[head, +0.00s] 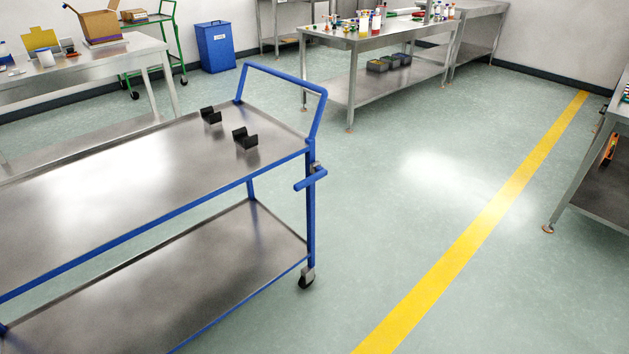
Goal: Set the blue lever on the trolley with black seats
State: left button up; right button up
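The trolley (120,184) has a blue frame and steel decks and fills the left of the head view. Two black seats (211,116) (246,139) with raised ends stand on its top deck, near the push handle, and look empty. A short blue bar (311,180) with a small grey fitting shows at the near corner post, below the top deck. It looks like a lever; I cannot tell for sure if it is the blue lever. Neither of my grippers is in view.
A steel table (20,97) with boxes stands behind the trolley. Another table (345,38) carries bottles. A steel bench (598,190) is at the right edge. A blue bin (215,47) stands at the back. The floor by the yellow line (480,227) is clear.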

aim_at(317, 172)
jog(key=i+j+z, duration=0.3)
jog(key=i, duration=0.25)
jog(key=i+j+z, duration=0.3)
jog(key=i, duration=0.25)
jog(key=i+j+z, duration=0.3)
jog(key=i+j, duration=0.1)
jog(key=i, duration=0.1)
